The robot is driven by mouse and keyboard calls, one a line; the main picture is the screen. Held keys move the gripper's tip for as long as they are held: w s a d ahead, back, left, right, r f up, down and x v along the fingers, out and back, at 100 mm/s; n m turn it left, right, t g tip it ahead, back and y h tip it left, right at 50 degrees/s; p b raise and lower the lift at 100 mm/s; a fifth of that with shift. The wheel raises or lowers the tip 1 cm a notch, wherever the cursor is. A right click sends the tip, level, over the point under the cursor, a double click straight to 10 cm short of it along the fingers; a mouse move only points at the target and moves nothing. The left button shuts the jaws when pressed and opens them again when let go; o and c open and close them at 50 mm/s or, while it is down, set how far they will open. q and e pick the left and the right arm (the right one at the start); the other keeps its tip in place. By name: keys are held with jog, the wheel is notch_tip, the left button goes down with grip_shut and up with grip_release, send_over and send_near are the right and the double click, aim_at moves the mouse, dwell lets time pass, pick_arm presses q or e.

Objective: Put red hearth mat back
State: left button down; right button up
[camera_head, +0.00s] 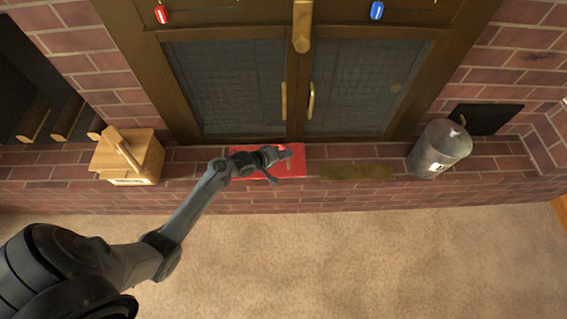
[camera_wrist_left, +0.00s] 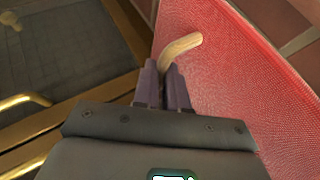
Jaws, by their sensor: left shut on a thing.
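The red hearth mat (camera_head: 296,166) is on the brick ledge in front of the double doors, partly covered by my left gripper. In the left wrist view the red mat (camera_wrist_left: 240,80) fills the right side, with a textured face and a curved tan handle (camera_wrist_left: 182,45). My left gripper (camera_head: 284,153) is over the mat in the head view. In the left wrist view its fingers (camera_wrist_left: 168,82) are shut on the tan handle. I cannot tell whether the mat is lifted off the bricks. My right gripper is not in view.
A wooden box (camera_head: 128,158) stands left on the ledge, and a grey metal canister (camera_head: 437,150) stands right. An olive-brown strip (camera_head: 357,173) lies just right of the mat. Mesh-panelled doors (camera_head: 228,85) with brass handles are behind. Open carpet (camera_head: 350,260) is in front.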

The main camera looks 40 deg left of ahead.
pick_arm(q)
jog(key=shift+s+a+f, duration=0.2)
jog(key=shift+a, duration=0.15)
jog(key=shift+f+b, duration=0.4)
jog(key=shift+b, duration=0.05)
notch_tip(320, 180, down, 3)
jog(key=shift+w+d+b, duration=0.1)
jog(key=shift+b, duration=1.15)
jog(key=c, duration=1.2)
grip_release()
jog(key=shift+r, duration=0.1)
